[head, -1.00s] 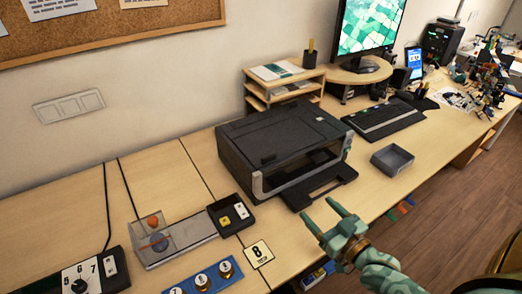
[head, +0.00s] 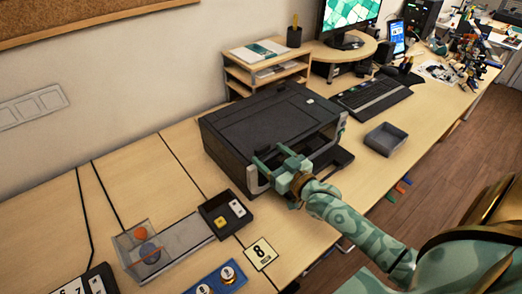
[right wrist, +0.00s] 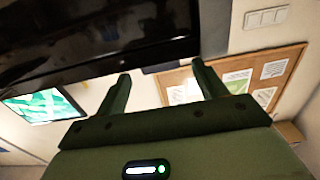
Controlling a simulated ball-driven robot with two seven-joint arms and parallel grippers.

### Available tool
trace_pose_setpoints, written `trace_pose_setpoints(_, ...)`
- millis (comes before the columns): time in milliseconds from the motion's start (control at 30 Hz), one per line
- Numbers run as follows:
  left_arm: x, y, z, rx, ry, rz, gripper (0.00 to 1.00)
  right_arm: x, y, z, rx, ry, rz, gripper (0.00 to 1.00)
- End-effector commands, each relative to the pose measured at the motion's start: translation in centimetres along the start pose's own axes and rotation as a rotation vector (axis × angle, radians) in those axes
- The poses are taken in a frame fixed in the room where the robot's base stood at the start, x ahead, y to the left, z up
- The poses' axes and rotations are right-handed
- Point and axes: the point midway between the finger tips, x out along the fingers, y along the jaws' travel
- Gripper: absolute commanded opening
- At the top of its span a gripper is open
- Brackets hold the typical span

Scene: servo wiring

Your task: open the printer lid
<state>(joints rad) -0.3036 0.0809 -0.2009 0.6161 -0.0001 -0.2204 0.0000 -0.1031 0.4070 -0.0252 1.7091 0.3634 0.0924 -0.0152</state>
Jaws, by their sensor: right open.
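The black printer (head: 225,150) stands on the desk with its flat lid (head: 270,118) down. Its front output tray sticks out and is partly hidden by my arm. My right gripper (head: 270,158) is open and empty at the printer's front, its fingers pointing at the lid's front edge. I cannot tell whether the fingers touch it. In the right wrist view the glossy dark printer (right wrist: 90,45) fills the upper left, just beyond the spread fingers of the right gripper (right wrist: 162,80). My left gripper is not in view.
A grey bin (head: 385,139) and a keyboard (head: 370,95) lie right of the printer. A wooden paper shelf (head: 268,68) stands behind it.

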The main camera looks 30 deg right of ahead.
Motion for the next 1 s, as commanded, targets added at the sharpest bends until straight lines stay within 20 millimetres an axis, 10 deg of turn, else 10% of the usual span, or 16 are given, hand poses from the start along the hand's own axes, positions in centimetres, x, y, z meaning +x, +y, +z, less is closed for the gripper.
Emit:
trace_pose_setpoints(233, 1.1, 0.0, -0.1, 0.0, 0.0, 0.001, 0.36, 3.8, 0.0, 0.2, 0.0, -0.001, 0.0, 0.71)
trace_pose_setpoints(600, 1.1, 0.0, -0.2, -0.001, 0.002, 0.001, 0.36, 4.5, 0.0, 0.0, 0.0, -0.001, 0.0, 0.71)
trace_pose_setpoints(833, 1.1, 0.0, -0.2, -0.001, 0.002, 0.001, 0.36, 4.5, 0.0, 0.0, 0.0, -0.001, 0.001, 0.1)
trace_pose_setpoints(1000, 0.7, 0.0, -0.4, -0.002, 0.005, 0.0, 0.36, 4.5, 0.0, -0.3, 0.0, -0.007, 0.001, 0.08)
